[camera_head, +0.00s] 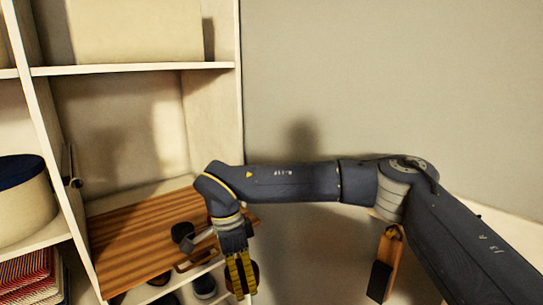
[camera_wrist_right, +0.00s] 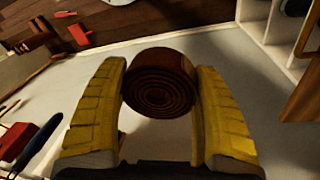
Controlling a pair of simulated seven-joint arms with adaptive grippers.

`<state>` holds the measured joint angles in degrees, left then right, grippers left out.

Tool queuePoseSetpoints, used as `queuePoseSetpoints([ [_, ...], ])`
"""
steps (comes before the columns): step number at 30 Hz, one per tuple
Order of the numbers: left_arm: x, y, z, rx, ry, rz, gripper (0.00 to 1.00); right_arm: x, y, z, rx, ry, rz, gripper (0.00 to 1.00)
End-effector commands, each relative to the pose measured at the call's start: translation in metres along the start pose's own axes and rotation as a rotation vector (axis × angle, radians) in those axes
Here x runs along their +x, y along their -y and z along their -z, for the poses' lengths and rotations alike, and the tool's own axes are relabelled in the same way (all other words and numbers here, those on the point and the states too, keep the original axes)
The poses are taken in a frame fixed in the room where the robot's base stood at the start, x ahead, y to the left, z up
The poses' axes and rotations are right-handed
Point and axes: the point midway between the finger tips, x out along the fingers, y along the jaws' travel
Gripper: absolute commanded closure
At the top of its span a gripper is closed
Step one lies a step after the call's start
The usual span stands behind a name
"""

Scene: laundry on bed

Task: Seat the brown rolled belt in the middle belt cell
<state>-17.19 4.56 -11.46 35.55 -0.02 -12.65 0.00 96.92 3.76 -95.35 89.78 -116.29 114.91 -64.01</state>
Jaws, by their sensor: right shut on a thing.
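The brown rolled belt (camera_wrist_right: 160,84) shows its spiral end in the right wrist view, between the two yellow fingers of my right gripper (camera_wrist_right: 160,100). The gripper is shut on it, with a finger against each side. In the head view my right gripper (camera_head: 241,276) points down in front of the shelf unit, just right of the wooden drawer. Part of the belt (camera_head: 256,274) shows as a dark brown edge beside the fingers. I cannot make out the middle belt cell in either view. My left gripper is not in view.
The wooden drawer (camera_head: 135,245) juts from the white shelf unit (camera_head: 140,69). Shoes (camera_head: 204,287) sit below it. A round box (camera_head: 24,205) and folded red cloth (camera_head: 25,275) are at left. A wooden hanging piece (camera_head: 386,262) is at right.

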Motion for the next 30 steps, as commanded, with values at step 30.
queuePoseSetpoints([
  [30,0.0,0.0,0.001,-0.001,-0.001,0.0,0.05,-0.107,0.024,-0.04,-1.625,-0.235,0.165,0.68],
])
